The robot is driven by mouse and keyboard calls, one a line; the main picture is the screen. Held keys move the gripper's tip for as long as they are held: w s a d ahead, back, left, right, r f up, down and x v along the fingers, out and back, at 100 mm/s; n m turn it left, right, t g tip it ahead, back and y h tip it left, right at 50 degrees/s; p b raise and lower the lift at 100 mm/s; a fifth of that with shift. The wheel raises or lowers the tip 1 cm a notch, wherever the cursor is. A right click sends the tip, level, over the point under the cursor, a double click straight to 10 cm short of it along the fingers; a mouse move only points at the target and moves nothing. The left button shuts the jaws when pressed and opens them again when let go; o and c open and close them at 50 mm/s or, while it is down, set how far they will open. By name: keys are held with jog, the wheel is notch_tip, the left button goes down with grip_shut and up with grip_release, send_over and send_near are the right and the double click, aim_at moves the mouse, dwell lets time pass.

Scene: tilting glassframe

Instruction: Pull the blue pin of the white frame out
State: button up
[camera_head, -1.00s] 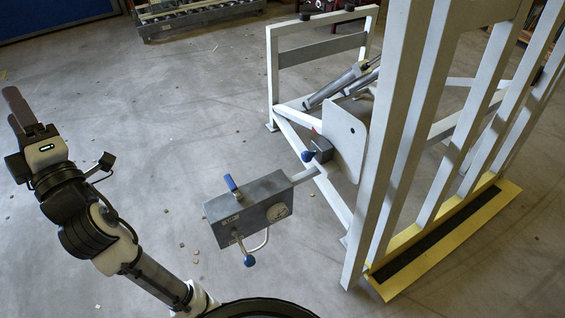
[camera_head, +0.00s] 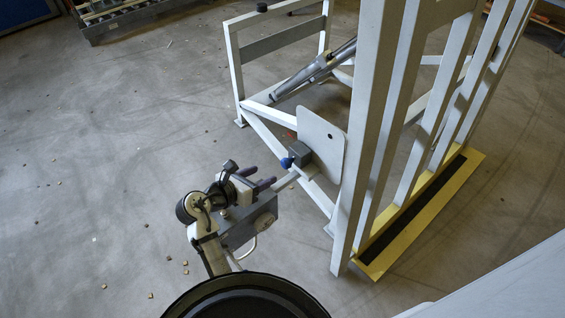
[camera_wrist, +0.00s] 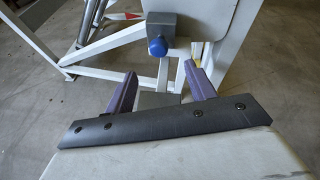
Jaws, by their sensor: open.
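The white frame (camera_head: 375,110) stands on the floor, with a white plate (camera_head: 322,137) low on its left side. The blue pin (camera_head: 287,162) sticks out of a small grey block (camera_head: 299,152) beside that plate. In the wrist view its round blue knob (camera_wrist: 157,46) shows on the grey block (camera_wrist: 160,24), beyond and between my fingers. My gripper (camera_head: 268,173) is open and empty, its fingers pointing toward the pin. The fingertips (camera_wrist: 160,67) are short of the knob and apart from it. The pin's shaft is hidden.
A grey control box (camera_head: 247,219) on an arm sits right under and beside my gripper, partly hidden. A yellow-edged base strip (camera_head: 425,215) runs along the frame's foot at right. The floor at left is open, with small scattered bits.

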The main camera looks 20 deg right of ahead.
aim_at(283, 164)
jog(key=x, duration=1)
jog(key=shift+w+d+f+p, duration=0.1)
jog(key=shift+w+d+p, duration=0.15)
jog(key=shift+p, duration=0.1)
grip_shut()
